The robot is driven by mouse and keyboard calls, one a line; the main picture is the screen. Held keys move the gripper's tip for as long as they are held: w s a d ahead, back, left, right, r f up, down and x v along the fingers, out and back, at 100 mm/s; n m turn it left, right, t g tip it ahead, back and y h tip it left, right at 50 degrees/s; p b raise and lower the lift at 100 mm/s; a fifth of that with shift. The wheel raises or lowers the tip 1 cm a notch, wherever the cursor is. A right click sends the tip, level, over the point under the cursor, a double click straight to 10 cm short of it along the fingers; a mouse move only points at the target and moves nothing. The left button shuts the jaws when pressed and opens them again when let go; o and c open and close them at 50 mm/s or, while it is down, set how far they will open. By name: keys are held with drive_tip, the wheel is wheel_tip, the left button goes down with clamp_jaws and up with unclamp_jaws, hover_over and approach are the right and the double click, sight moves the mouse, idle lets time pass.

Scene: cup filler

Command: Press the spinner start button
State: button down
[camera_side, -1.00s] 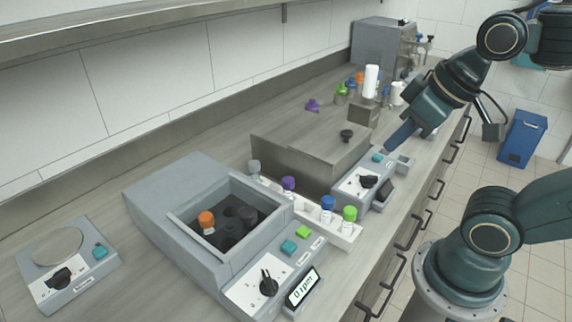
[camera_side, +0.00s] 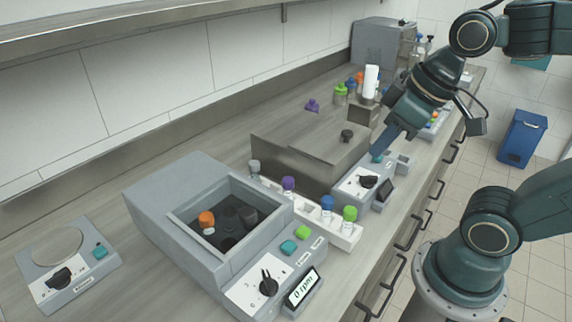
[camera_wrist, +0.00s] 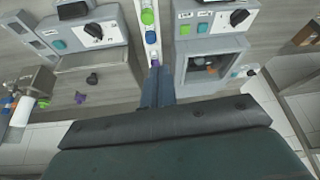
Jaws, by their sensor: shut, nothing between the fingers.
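The spinner (camera_side: 165,215) is a grey box with an open square well at the front left, and its display reads 0 rpm. Its panel has a teal button (camera_side: 289,247), a green button (camera_side: 303,231) and a black dial (camera_side: 268,283). I cannot read the button labels. The spinner also shows at the upper right in the wrist view (camera_wrist: 240,45). An orange-capped tube (camera_side: 207,221) stands in its well. My gripper (camera_side: 378,153) is shut and empty, pointing down by the steel-lidded unit's panel, well behind the spinner. Its fingers also show in the wrist view (camera_wrist: 157,78).
The steel-lidded unit (camera_side: 290,150) has its own teal button (camera_side: 377,157), partly hidden by my fingertips. A white rack (camera_side: 340,236) with capped tubes lies between it and the spinner. Another small device (camera_side: 65,265) stands front left. Several coloured caps stand at the back.

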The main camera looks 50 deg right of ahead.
sight(303, 231)
drive_tip(key=w+a+f+n+g+y, duration=0.5)
drive_tip(key=w+a+f+n+y, duration=0.2)
drive_tip(key=w+n+y, duration=0.1)
drive_tip(key=shift+w+f+n+g, duration=0.3)
drive_tip(key=shift+w+g, duration=0.1)
drive_tip(key=shift+w, duration=0.3)
idle(0.3)
idle(0.4)
drive_tip(key=shift+f, duration=4.35)
drive_tip(key=shift+f, duration=0.9)
drive_tip(key=shift+r, duration=0.9)
